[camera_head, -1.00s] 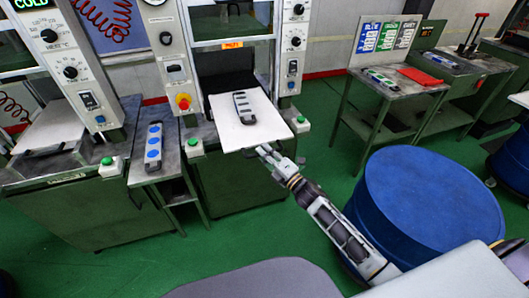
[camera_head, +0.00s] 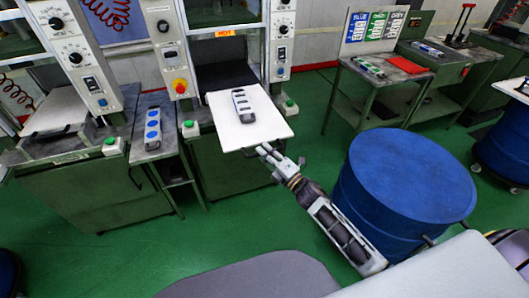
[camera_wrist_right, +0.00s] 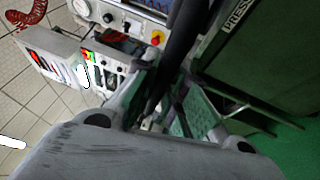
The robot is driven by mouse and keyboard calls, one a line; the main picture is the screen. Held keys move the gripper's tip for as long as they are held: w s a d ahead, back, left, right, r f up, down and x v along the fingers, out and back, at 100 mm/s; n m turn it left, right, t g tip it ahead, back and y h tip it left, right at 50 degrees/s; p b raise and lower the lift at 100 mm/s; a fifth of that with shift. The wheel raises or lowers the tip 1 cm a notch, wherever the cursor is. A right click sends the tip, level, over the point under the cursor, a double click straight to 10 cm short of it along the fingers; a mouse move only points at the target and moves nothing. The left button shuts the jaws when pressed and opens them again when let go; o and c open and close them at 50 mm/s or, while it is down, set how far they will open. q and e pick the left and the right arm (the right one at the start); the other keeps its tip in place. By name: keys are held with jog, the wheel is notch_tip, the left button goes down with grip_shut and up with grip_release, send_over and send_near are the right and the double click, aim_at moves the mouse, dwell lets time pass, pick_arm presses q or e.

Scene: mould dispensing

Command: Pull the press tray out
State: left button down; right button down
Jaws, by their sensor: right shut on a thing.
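The white press tray (camera_head: 268,124) sticks out of the front of the middle press in the head view. A grey mould (camera_head: 243,106) with a row of dark slots lies on it. My right gripper (camera_head: 266,152) is at the tray's near edge, shut on its front handle, which the fingers mostly hide. In the right wrist view a dark bar (camera_wrist_right: 185,40) runs down toward the fingers, where the grip itself is hard to make out. My left gripper is not in view.
A blue drum (camera_head: 410,175) stands close to the right of my right arm. Left of the press, a narrow stand holds a mould with blue cavities (camera_head: 152,130). A green bench (camera_head: 385,85) stands at the back right. Green floor is open in front of the press.

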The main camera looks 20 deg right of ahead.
jog(key=c, duration=1.9)
grip_release()
jog(key=shift+s+f, duration=0.15)
jog(key=shift+f, duration=0.1)
jog(key=o, duration=0.4)
jog(key=shift+s+r, duration=0.2)
jog(key=shift+o, duration=0.2)
jog(key=shift+w, duration=0.15)
jog(key=v, duration=1.2)
